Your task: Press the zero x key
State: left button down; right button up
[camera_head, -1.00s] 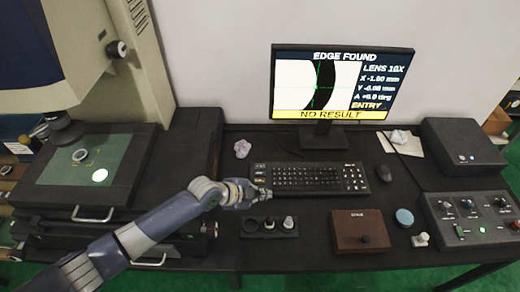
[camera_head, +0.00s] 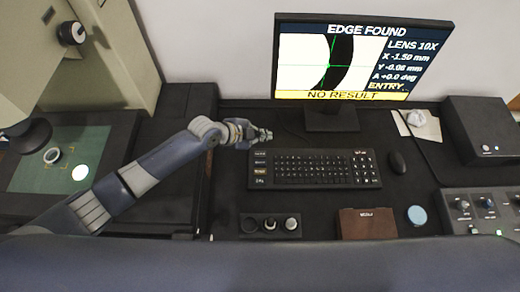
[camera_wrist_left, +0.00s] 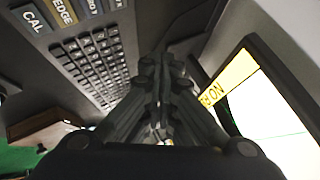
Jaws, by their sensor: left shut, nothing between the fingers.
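The black keyboard (camera_head: 315,170) lies on the desk in front of the monitor (camera_head: 358,62). A column of wider labelled keys (camera_head: 260,168) runs down its left end, one of them yellow; their labels are too small to read in the head view. In the left wrist view, keys marked CAL (camera_wrist_left: 32,17) and EDGE (camera_wrist_left: 62,12) show at the top left. I cannot tell which key is zero x. My left gripper (camera_head: 268,135) is shut and empty, near the keyboard's back left corner. Its closed fingers also show in the left wrist view (camera_wrist_left: 160,70). My right gripper is out of view.
The monitor reads EDGE FOUND and NO RESULT. A mouse (camera_head: 397,162) lies right of the keyboard. A holder with round pieces (camera_head: 270,225), a brown box (camera_head: 367,223) and a blue disc (camera_head: 417,215) stand in front. A control box (camera_head: 482,208) is at the right.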

pick_arm(q)
jog(key=b, duration=0.6)
send_over(261, 156)
notch_tip(261, 156, down, 8)
jog(key=shift+r, duration=0.25)
jog(key=shift+f+b, duration=0.6)
jog(key=shift+f, duration=0.15)
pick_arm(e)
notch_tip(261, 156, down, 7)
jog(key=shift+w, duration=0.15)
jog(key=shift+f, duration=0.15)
pick_arm(q)
jog(key=shift+f+b, duration=0.35)
jog(key=shift+b, duration=0.1)
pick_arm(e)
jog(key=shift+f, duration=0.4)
